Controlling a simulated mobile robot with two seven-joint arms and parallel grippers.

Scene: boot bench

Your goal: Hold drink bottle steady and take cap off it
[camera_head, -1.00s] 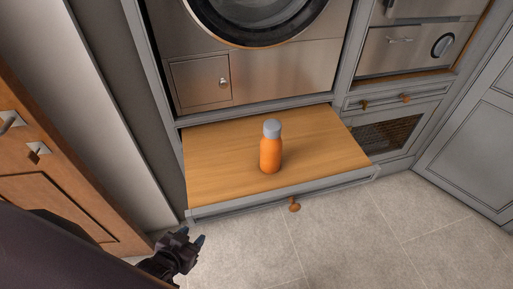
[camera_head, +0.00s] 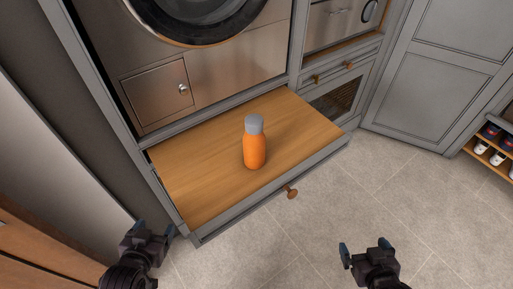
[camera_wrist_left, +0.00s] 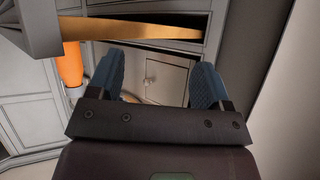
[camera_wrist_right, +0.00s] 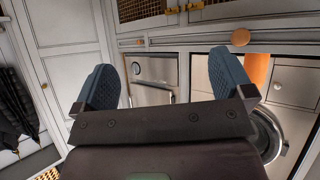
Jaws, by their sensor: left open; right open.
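The drink bottle (camera_head: 254,150) is orange and stands upright on the wooden pull-out board (camera_head: 195,182). Its grey cap (camera_head: 254,124) sits on top of it. My left gripper (camera_head: 148,234) is open and empty, low on the left, in front of the board's left corner and apart from the bottle. My right gripper (camera_head: 364,250) is open and empty over the floor to the right, also apart from the bottle. In the left wrist view an orange shape, likely the bottle (camera_wrist_left: 70,65), shows at the left, partly cut off by the board's edge.
The board's front has a round wooden knob (camera_head: 291,192). A steel-fronted machine (camera_head: 235,62) stands behind the board. Grey cabinet doors (camera_head: 440,70) and a shoe shelf (camera_head: 492,150) are at the right. The tiled floor (camera_head: 300,240) between my grippers is clear.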

